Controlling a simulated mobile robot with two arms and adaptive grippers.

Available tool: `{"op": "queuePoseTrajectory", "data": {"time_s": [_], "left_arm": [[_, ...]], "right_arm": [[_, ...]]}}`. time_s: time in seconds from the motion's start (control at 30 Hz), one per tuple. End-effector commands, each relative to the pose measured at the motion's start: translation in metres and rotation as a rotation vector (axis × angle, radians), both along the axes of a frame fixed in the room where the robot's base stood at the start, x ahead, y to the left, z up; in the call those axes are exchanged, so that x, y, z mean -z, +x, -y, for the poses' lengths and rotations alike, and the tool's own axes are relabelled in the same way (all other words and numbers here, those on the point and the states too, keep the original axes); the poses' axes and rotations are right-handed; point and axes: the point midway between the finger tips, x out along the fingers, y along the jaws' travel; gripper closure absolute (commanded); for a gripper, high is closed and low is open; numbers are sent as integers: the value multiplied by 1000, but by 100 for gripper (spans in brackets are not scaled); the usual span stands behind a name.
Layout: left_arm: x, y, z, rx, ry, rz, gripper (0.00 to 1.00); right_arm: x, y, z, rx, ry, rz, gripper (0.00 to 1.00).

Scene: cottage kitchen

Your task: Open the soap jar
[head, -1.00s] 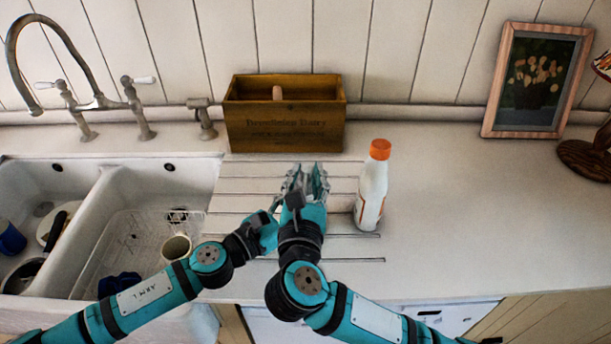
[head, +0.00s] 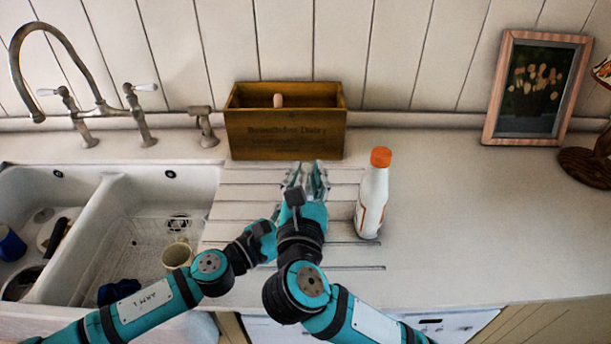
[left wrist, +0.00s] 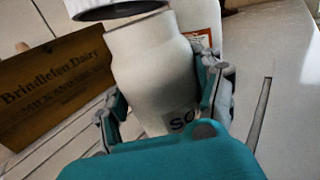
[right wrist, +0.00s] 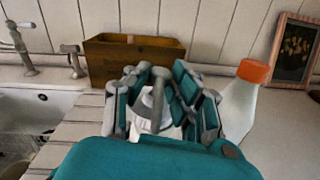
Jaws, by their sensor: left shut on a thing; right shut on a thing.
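The soap jar (left wrist: 150,65) is white, with a dark label partly readable as "SO". In the left wrist view my left gripper (left wrist: 160,98) is shut around its body, one finger on each side. The white lid (left wrist: 112,8) with a dark underside is above the jar's mouth, apart from it and offset to the left. In the head view the jar and my left fingertips are hidden behind the right gripper.
A white bottle with an orange cap (head: 372,195) stands close to the right of my grippers. A wooden box (head: 285,135) is behind them. The sink (head: 90,190) with a mug (head: 177,256) lies left. A framed picture (head: 535,88) leans at the right.

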Motion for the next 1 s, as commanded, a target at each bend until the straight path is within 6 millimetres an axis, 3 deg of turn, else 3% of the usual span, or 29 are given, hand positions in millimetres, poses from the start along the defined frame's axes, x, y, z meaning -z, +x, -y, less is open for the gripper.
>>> {"op": "queuePoseTrajectory", "data": {"time_s": [0.17,0.43,0.7,0.73,0.9,1.0], "left_arm": [[0,1,-1,-3,1,2,92],[0,1,-1,-4,1,2,92],[-1,1,-1,-4,1,2,92],[-1,1,-1,-4,1,2,30],[-1,1,-1,-4,1,2,8],[0,1,-1,-4,1,2,5]], "right_arm": [[-6,0,0,1,3,0,100],[-36,0,0,2,2,-1,100],[-39,0,1,3,-2,-2,100],[-39,0,1,3,-2,-2,100],[-39,0,1,3,-2,-1,100],[-39,0,1,3,-2,-1,100]]}}
